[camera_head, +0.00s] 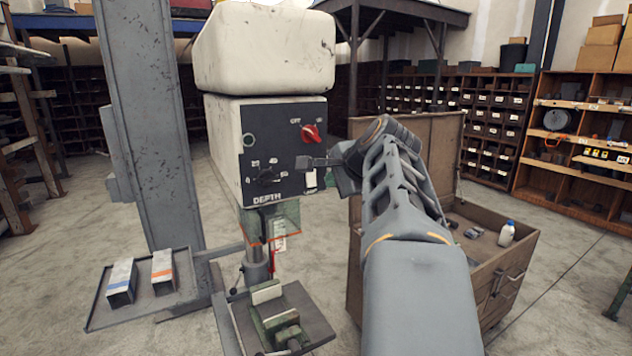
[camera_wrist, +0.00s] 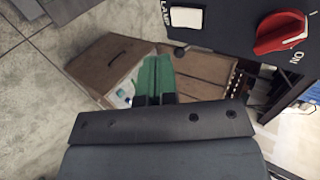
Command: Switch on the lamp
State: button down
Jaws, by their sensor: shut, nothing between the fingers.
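The drill machine's dark control panel (camera_head: 283,140) faces me in the head view. A white rectangular rocker (camera_wrist: 186,17) beside the word LAMP shows at the top of the wrist view. In the head view a small white patch (camera_head: 311,179), likely that rocker, sits at the panel's lower right, just below my gripper (camera_head: 306,162). My gripper is shut and empty, reaching in from the right in front of the panel. In the wrist view the gripper (camera_wrist: 155,99) is at lower centre, below the rocker and apart from it in the picture. Contact with the panel cannot be told.
A red rotary knob (camera_head: 311,134) sits above my gripper; it also shows in the wrist view (camera_wrist: 280,32). A black dial (camera_head: 266,175) is left of it. A wooden cabinet (camera_head: 400,250) stands right. A vise (camera_head: 275,320) is below. A grey column (camera_head: 155,120) stands left.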

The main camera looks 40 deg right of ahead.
aim_at(311, 186)
jog(key=x, duration=0.3)
jog(key=r+p+x, duration=0.1)
jog(key=x, duration=0.1)
jog(key=w+p+x, duration=0.1)
jog(key=x, duration=0.2)
jog(key=shift+w, duration=0.35)
